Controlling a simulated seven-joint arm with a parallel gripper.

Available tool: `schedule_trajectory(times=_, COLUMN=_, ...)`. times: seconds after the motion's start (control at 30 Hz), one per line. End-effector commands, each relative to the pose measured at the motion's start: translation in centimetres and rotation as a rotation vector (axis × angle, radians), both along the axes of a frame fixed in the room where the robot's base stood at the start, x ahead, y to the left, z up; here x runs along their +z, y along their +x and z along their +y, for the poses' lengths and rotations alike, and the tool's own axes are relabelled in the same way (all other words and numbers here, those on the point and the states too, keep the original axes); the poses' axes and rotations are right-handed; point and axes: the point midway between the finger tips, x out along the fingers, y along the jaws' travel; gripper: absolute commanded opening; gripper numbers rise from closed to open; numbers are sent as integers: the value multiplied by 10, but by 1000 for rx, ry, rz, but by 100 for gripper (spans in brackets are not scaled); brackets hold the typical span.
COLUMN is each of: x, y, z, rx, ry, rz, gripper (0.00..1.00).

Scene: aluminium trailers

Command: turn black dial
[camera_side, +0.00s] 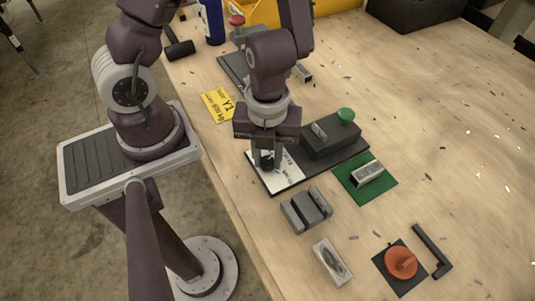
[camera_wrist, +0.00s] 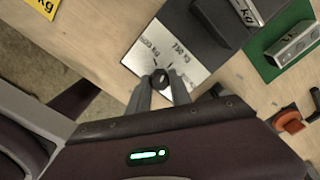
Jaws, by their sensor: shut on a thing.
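The black dial (camera_wrist: 160,76) is a small dark round knob on a white printed plate (camera_wrist: 188,62) in the wrist view. In the side view the dial (camera_side: 267,159) is partly hidden by the fingers. My gripper (camera_side: 266,164) points down over the plate from above. Its two fingers are shut on the dial, one on each side, as the gripper (camera_wrist: 161,86) shows in the wrist view. The white plate lies at the near-left end of a dark base (camera_side: 352,149).
A dark box (camera_side: 330,139) with a green knob (camera_side: 346,115) stands on the same base. Nearby are a metal block (camera_side: 367,173) on a green plate, a grey block (camera_side: 306,209), an orange dial (camera_side: 401,262), a hex key (camera_side: 433,252) and a yellow card (camera_side: 218,105). The right tabletop is mostly clear.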

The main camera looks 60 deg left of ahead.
Motion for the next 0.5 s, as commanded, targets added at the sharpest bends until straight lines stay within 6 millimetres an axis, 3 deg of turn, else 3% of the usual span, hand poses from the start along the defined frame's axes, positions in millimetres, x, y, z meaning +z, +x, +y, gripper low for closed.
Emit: schedule_trajectory(times=0.5, x=0, y=1, z=0, rx=450, ry=-2, rz=-2, gripper=0)
